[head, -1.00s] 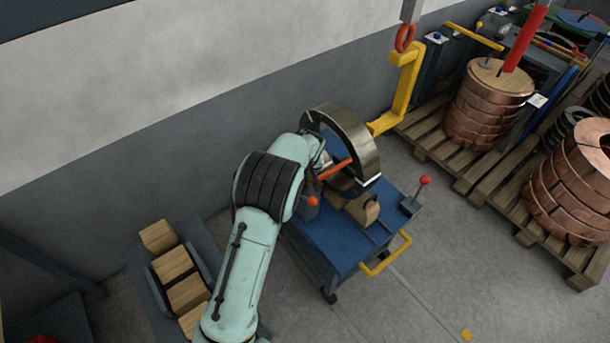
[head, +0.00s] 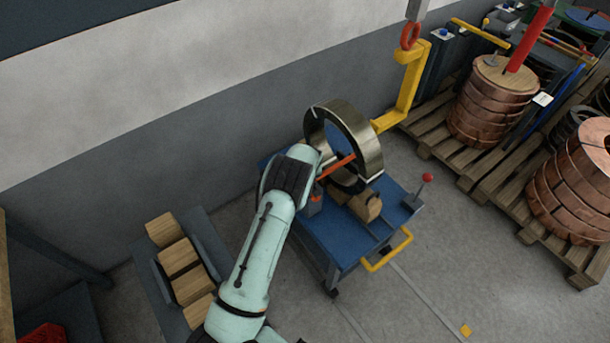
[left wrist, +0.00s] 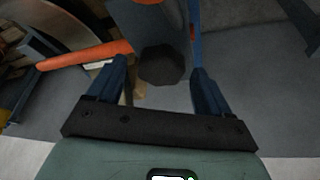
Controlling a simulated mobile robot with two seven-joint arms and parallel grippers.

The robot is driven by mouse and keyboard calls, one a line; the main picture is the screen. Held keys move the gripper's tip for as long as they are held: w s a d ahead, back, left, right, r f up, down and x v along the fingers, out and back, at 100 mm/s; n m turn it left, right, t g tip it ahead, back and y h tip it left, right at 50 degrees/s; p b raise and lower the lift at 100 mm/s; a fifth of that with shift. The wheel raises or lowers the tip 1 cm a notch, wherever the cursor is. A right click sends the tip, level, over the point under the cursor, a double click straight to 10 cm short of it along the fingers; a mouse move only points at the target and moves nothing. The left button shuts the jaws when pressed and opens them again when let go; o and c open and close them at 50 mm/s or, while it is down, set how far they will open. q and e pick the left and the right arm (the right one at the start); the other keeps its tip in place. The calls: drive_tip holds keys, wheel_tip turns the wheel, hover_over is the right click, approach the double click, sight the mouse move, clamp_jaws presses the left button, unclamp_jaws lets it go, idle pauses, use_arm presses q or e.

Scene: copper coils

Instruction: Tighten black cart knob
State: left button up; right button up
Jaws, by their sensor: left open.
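The black knob (left wrist: 163,66) shows in the left wrist view as a dark faceted disc on the end of a grey-blue post (left wrist: 150,22). My left gripper (left wrist: 160,82) is open, with one blue finger on each side of the knob and gaps visible; I cannot tell whether the knob is fully between the fingertips. In the head view my left arm reaches the blue cart (head: 352,242) and hides the gripper and the knob. A large metal ring (head: 368,142) stands upright on the cart, with an orange bar across it (head: 338,167).
A wooden chock (head: 366,206) sits below the ring. A red-topped lever (head: 427,178) and a yellow handle (head: 388,252) are on the cart's right. A yellow hook (head: 405,90) hangs behind. Wooden blocks (head: 180,258) lie at left; copper coils (head: 490,105) stand on pallets at right.

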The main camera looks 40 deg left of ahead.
use_arm(q)
drive_tip(key=c, duration=1)
drive_tip(key=shift+c, duration=0.2)
